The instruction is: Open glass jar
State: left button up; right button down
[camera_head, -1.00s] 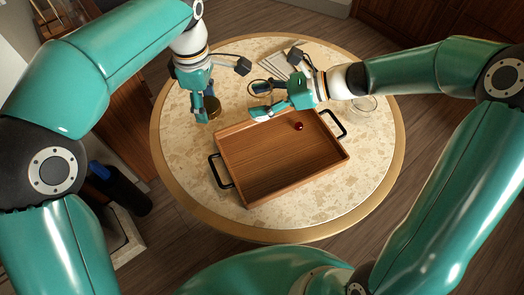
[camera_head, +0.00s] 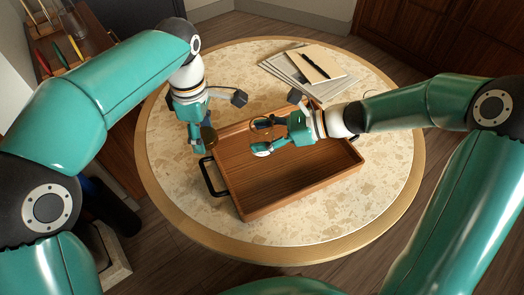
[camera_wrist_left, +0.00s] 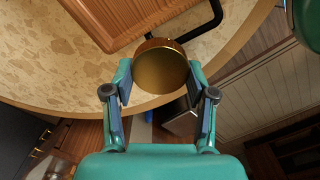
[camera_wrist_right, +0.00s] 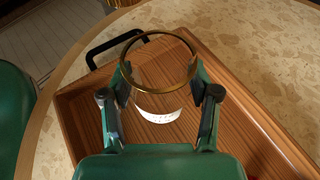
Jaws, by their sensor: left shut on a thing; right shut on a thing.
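My right gripper (camera_head: 272,143) is shut on a clear glass jar with a gold rim (camera_wrist_right: 159,33) and a white label (camera_wrist_right: 158,112). The jar also shows in the head view through its white label (camera_head: 261,149), above the tray. Its mouth is open and lid and jar are apart. The jar's clear walls are hard to make out.
A wooden tray (camera_head: 262,206) with black handles lies on the round stone-topped table (camera_head: 385,185). Papers and a notebook (camera_head: 316,66) with a pen lie at the back. The tabletop right of the tray is clear.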

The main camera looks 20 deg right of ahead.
notch_tip(320, 180, down, 4)
jog(key=b, duration=0.3)
jog(key=shift+f, duration=0.1)
jog(key=c, duration=0.7)
grip_release()
jog(key=o, duration=0.4)
jog(key=shift+o, duration=0.2)
